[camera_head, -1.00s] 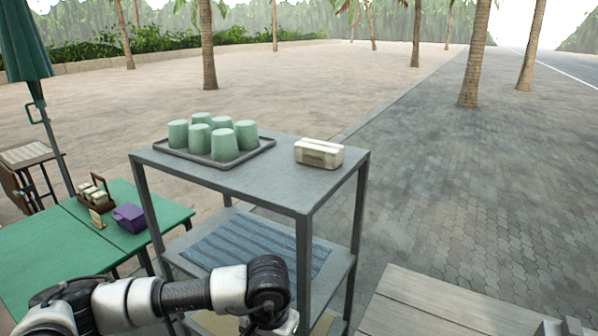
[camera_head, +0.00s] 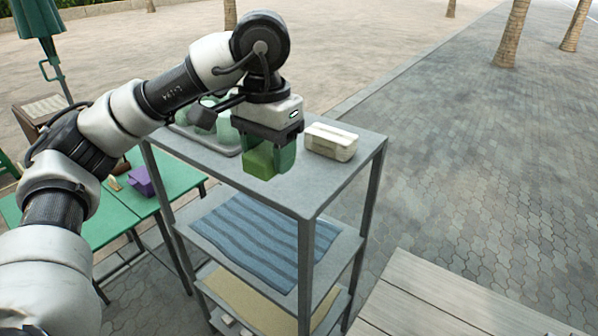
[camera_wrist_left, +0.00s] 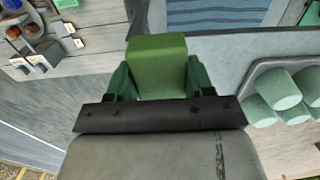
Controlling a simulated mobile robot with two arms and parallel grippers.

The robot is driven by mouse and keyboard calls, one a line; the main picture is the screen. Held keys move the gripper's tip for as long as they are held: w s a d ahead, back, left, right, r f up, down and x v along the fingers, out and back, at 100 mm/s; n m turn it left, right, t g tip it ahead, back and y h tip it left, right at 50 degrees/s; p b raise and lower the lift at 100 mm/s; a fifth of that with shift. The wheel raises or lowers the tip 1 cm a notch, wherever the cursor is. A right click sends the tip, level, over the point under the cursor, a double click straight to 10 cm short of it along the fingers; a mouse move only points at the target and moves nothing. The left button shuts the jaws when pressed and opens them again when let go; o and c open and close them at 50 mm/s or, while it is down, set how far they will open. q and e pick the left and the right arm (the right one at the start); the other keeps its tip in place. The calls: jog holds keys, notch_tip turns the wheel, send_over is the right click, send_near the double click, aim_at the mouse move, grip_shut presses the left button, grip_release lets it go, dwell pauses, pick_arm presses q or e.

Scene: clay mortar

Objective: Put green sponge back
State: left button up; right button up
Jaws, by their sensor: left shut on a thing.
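My left gripper (camera_head: 270,150) is shut on the green sponge (camera_head: 260,163), a small green block. In the head view it holds the sponge in front of the shelf's grey top (camera_head: 318,190), left of the white box. In the left wrist view the sponge (camera_wrist_left: 158,66) sits between the two green fingers of the left gripper (camera_wrist_left: 158,80). The sponge seems to be held clear of the surfaces, but its exact height is hard to tell. My right gripper is not in view.
A white box (camera_head: 331,141) stands on the shelf top. The tray of green cups (camera_wrist_left: 288,95) is partly hidden by my arm in the head view. A blue striped cloth (camera_head: 245,238) lies on the middle shelf. A wooden surface (camera_head: 450,300) is at right front.

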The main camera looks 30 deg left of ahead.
pick_arm(q)
jog(key=p, duration=0.2)
send_over(298, 185)
notch_tip(298, 185, down, 5)
jog(key=shift+s+r, duration=0.1)
jog(key=shift+r, duration=0.05)
notch_tip(298, 185, down, 4)
jog(key=shift+r+p, duration=0.15)
jog(key=shift+p, duration=0.55)
jog(key=shift+f, duration=0.35)
jog(key=shift+f, duration=0.15)
jog(key=o, duration=0.8)
jog(key=shift+o, duration=0.2)
